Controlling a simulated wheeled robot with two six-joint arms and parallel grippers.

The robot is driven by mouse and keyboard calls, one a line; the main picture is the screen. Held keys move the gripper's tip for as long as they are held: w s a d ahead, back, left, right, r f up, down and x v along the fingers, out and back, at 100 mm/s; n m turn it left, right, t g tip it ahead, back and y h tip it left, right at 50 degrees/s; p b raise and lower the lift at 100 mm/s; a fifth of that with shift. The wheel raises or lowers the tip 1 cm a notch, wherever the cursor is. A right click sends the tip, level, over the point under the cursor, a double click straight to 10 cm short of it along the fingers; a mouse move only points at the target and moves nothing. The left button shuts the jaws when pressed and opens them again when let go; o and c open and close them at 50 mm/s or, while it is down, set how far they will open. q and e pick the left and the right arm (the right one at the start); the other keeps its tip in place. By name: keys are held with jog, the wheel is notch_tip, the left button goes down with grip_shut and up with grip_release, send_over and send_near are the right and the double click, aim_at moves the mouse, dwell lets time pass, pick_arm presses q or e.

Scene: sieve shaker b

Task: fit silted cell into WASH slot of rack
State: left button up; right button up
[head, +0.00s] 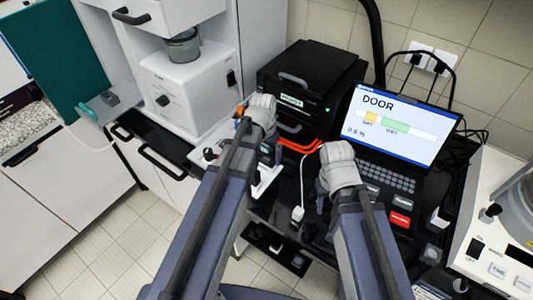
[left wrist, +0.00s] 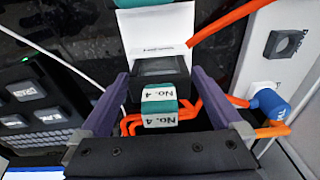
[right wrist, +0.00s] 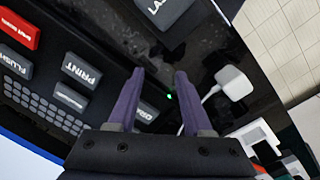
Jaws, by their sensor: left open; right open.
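In the left wrist view a dark box with a grey window (left wrist: 160,68) and a teal-and-white "No. 4" tag (left wrist: 160,107) lies between the spread fingers of my left gripper (left wrist: 160,84). It looks like the cell, but I cannot tell whether it is silted. The gripper is open, with gaps visible on both sides. In the head view my left arm hides most of this spot. My right gripper (right wrist: 160,76) is open and empty above the black bench, near the keys. No WASH label is readable, and I cannot make out the rack.
Orange tubing (left wrist: 212,95) runs close behind the tag, with a blue connector (left wrist: 270,103) at right. A laptop-like console (head: 398,122) reads "DOOR". A black machine (head: 305,85) stands behind my arms. A white adapter (right wrist: 234,82) with cable lies near my right gripper.

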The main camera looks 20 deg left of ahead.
pick_arm(q)
jog(key=r+p, duration=0.8)
jog(key=s+r+p, duration=0.1)
jog(key=r+p, duration=0.3)
jog(key=shift+a+r, duration=0.1)
jog(key=shift+a, duration=0.1)
jog(key=s+d+g+y, duration=0.1)
jog(key=s+d, duration=0.9)
jog(key=s, duration=0.3)
jog(key=shift+s+d, duration=0.2)
jog(key=shift+d, duration=0.2)
pick_arm(e)
notch_tip(320, 180, up, 12)
pick_arm(q)
jog(key=shift+s, duration=0.1)
pick_arm(e)
jog(key=shift+s, duration=0.1)
